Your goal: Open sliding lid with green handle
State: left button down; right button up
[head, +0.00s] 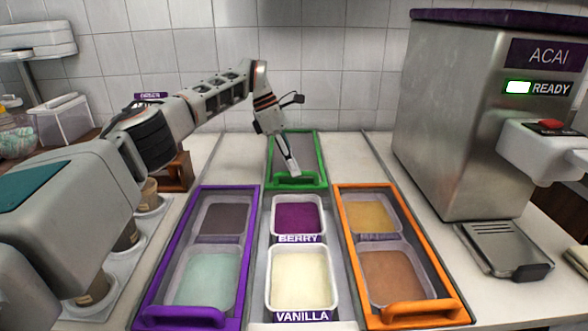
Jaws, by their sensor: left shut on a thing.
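The sliding lid with the green frame (322,150) sits at the back of the middle column. Its green handle (310,181) is at the lid's near edge. My left gripper (293,172) reaches down from above and is shut on the green handle. In front of the lid, the middle compartments are uncovered, showing a purple tub marked BERRY (298,216) and a cream tub marked VANILLA (300,278). My right gripper is not in view.
A purple-framed lid (246,210) covers the tubs on the left. An orange-framed lid (425,240) covers the tubs on the right. A steel ACAI machine (445,120) stands at the right. Cups in a holder (151,203) stand at the left, and a tiled wall is behind.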

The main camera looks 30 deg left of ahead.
pick_arm(q)
jog(key=c, duration=2.1)
grip_release()
jog(key=shift+v, duration=3.75)
